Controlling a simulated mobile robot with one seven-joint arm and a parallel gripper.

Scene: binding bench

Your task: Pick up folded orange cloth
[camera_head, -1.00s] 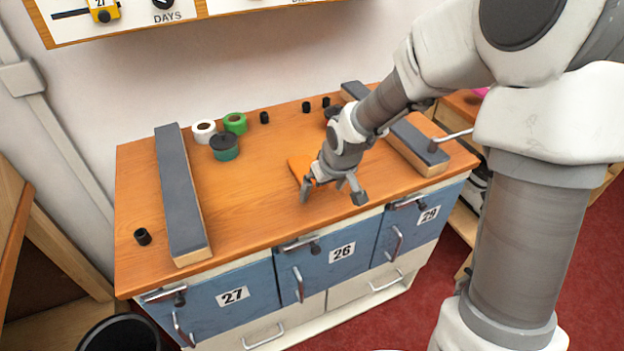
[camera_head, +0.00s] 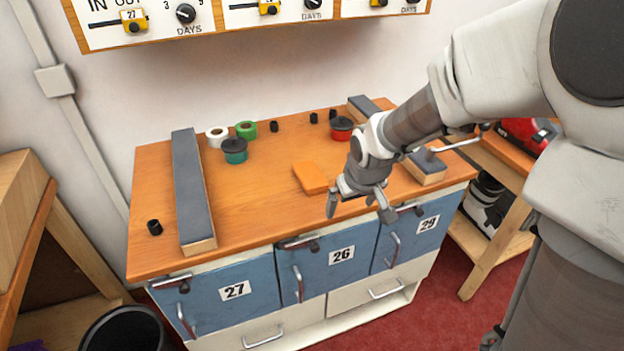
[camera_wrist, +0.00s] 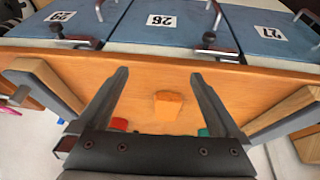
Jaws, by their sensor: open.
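The folded orange cloth (camera_head: 310,177) lies flat on the wooden bench top (camera_head: 262,205), a little right of its middle. In the head view my gripper (camera_head: 360,207) is just to the right of the cloth and nearer the front edge, above the bench. It is open, with nothing between its fingers. In the wrist view the cloth (camera_wrist: 168,105) shows whole, between the two spread fingers of my gripper (camera_wrist: 158,75) and beyond them, apart from both.
A long grey-topped block (camera_head: 190,190) lies at the left, another (camera_head: 428,165) at the right, partly behind my arm. A teal tin (camera_head: 235,152), a red tin (camera_head: 341,131), white tape (camera_head: 217,137) and green tape (camera_head: 246,130) stand at the back. Door handles (camera_head: 298,284) line the front.

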